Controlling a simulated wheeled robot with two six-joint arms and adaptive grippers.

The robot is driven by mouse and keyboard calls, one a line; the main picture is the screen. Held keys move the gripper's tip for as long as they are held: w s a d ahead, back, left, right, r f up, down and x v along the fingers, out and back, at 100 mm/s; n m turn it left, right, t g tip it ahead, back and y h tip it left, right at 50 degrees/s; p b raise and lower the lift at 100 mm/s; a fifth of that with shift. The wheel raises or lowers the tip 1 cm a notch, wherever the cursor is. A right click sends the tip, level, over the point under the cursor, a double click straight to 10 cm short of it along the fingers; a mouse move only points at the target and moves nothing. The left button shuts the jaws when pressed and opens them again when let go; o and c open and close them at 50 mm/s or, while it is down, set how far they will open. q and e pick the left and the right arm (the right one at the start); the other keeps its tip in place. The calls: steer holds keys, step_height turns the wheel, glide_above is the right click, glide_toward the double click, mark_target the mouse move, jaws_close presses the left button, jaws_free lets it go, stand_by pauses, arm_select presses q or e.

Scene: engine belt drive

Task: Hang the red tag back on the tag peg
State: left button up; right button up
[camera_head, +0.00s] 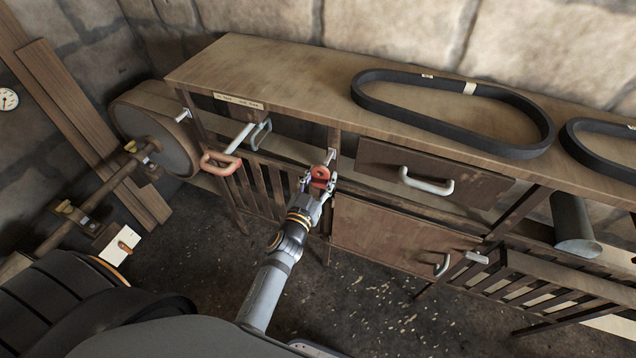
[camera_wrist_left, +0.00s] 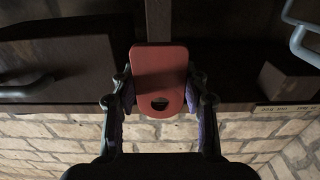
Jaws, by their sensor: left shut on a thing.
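The red tag (camera_head: 320,173) is held in my left gripper (camera_head: 318,183), in front of the bench's middle post. In the left wrist view the red tag (camera_wrist_left: 160,68) stands between the two fingers (camera_wrist_left: 160,100), with its round hole showing near the fingertips. A small pale peg (camera_head: 331,156) sticks out of the post just behind and above the tag in the head view. The tag appears apart from the peg, but the depth gap is hard to judge. The peg is not seen in the left wrist view. My right gripper is in neither view.
A drawer (camera_head: 430,173) with a pale handle is close on the right. Black belts (camera_head: 455,120) lie on the bench top (camera_head: 300,75). Open floor lies in front.

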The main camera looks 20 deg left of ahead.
arm_select(q)
steer(key=w, duration=0.6)
steer(key=shift+w+f+b, duration=0.25)
steer(key=shift+b, duration=0.1)
steer(key=shift+d, duration=0.1)
stand_by(0.5)
steer(key=o, duration=1.1)
steer(key=s, duration=1.2)
steer(key=shift+a, duration=0.2)
